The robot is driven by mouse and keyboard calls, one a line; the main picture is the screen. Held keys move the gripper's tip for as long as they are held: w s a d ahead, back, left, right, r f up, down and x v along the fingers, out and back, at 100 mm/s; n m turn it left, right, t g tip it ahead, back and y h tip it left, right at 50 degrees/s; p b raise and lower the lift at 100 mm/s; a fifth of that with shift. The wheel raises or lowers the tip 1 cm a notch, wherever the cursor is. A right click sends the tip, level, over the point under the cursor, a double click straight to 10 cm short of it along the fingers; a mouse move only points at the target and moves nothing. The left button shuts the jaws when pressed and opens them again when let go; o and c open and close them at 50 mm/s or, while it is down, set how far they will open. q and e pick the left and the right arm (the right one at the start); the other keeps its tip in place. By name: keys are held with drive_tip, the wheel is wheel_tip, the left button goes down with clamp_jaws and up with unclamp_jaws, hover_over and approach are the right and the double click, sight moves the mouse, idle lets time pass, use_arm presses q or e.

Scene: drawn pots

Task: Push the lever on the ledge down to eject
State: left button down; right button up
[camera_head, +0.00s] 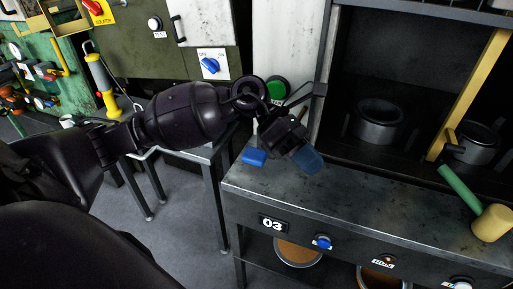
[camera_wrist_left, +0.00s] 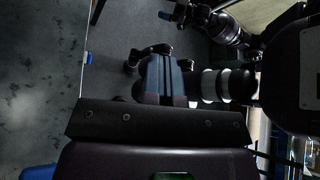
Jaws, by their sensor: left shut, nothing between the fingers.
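My left gripper (camera_head: 308,160) is shut and empty, its blue tips together above the left part of the grey metal ledge (camera_head: 385,205). In the left wrist view its closed fingers (camera_wrist_left: 165,75) point away over the floor and the ledge's edge. A small blue block-like piece (camera_head: 254,157), possibly the lever's end, shows at the ledge's left end, just left of the gripper. I cannot tell whether the gripper touches it. Its mount is hidden by my wrist. A dark jointed arm (camera_wrist_left: 215,22), probably my right, shows in the left wrist view; its jaw state is unclear.
A grey pot (camera_head: 378,122) stands in the dark recess behind, with a second pot (camera_head: 476,143) to its right. A yellow bar (camera_head: 478,85) and a green-handled, yellow-headed tool (camera_head: 491,222) are at right. A green button (camera_head: 277,89) is behind my wrist. The ledge's middle is clear.

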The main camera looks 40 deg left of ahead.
use_arm(q)
drive_tip(key=w+a+r+m+y, duration=0.1)
drive_tip(key=w+a+m+y, duration=0.2)
drive_tip(key=a+y, duration=0.5)
wheel_tip(320, 180, up, 4)
drive_tip(key=r+t+y, duration=0.1)
drive_tip(key=y, duration=0.3)
hover_over(255, 155)
drive_tip(key=shift+a+f, duration=0.1)
drive_tip(key=shift+f, duration=0.15)
use_arm(e)
drive_tip(key=shift+s+d+f, duration=0.15)
drive_tip(key=shift+s+d, duration=0.15)
drive_tip(key=shift+d, duration=0.2)
use_arm(q)
wheel_tip(255, 155, down, 12)
drive_tip(key=shift+f+b, duration=0.15)
drive_tip(key=shift+b, duration=0.4)
drive_tip(key=shift+f, duration=0.9)
use_arm(e)
drive_tip(key=shift+w+f, duration=0.1)
drive_tip(key=shift+f, duration=0.15)
drive_tip(key=shift+a, duration=0.1)
